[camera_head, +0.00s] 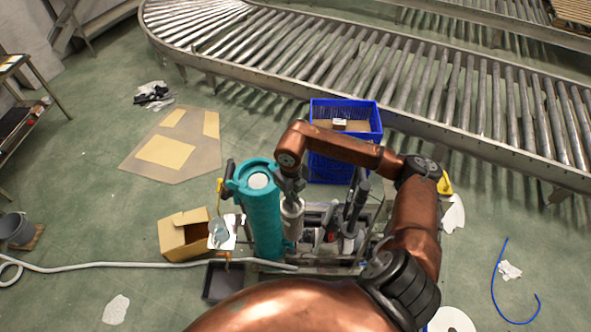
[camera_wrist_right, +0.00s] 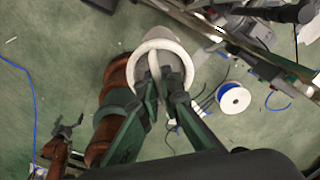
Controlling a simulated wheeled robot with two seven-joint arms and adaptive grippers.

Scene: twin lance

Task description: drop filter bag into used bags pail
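My right gripper (camera_head: 290,186) hangs over the work station, just right of the teal housing (camera_head: 262,215). It is shut on the filter bag (camera_head: 292,217), a pale grey sleeve hanging below the fingers. In the right wrist view, the fingers (camera_wrist_right: 158,95) pinch a strap across the bag's white ring (camera_wrist_right: 188,62). A grey pail (camera_head: 18,228) stands on the floor at the far left, well away from the bag; I cannot read any label on it. My left gripper (camera_wrist_right: 60,143) shows only in the right wrist view, where its fingers look spread and empty.
A blue crate (camera_head: 345,165) stands behind the station, near the roller conveyor (camera_head: 400,80). A cardboard box (camera_head: 183,235) and a dark tray (camera_head: 222,283) are left of the housing. A pale hose (camera_head: 110,266) crosses the floor towards the pail.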

